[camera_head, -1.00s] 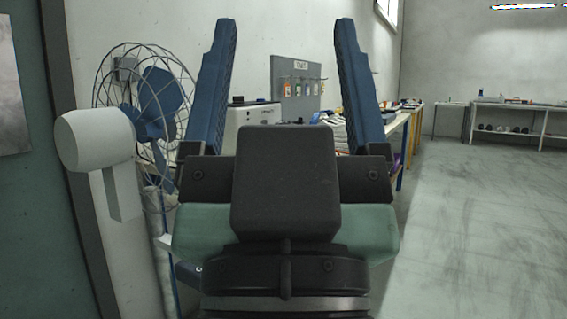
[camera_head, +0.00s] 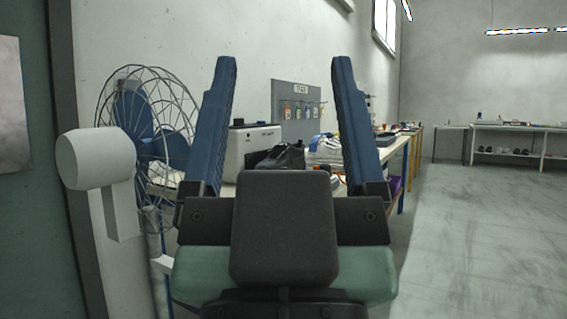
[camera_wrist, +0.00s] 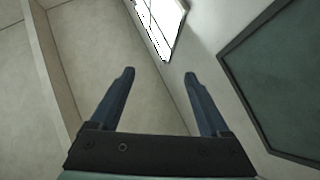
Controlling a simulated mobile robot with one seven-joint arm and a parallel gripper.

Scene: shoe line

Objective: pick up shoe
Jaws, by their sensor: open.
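My gripper (camera_head: 284,62) is open and empty, its two blue fingers standing wide apart in the head view. A dark, shoe-like object (camera_head: 283,156) shows between the fingers, beyond the gripper, on the workbench. Its lower part is hidden behind my gripper's black body, and I cannot tell its exact shape. In the wrist view my gripper (camera_wrist: 160,73) has nothing between its fingers. That view shows only walls, a window and a dark green panel, with no shoe.
A workbench (camera_head: 398,152) runs away behind the gripper, with a white machine (camera_head: 247,146) and a pegboard (camera_head: 297,100). A wire fan (camera_head: 150,135) stands at left. A far shelf (camera_head: 520,148) holds several dark shoes. The floor at right is clear.

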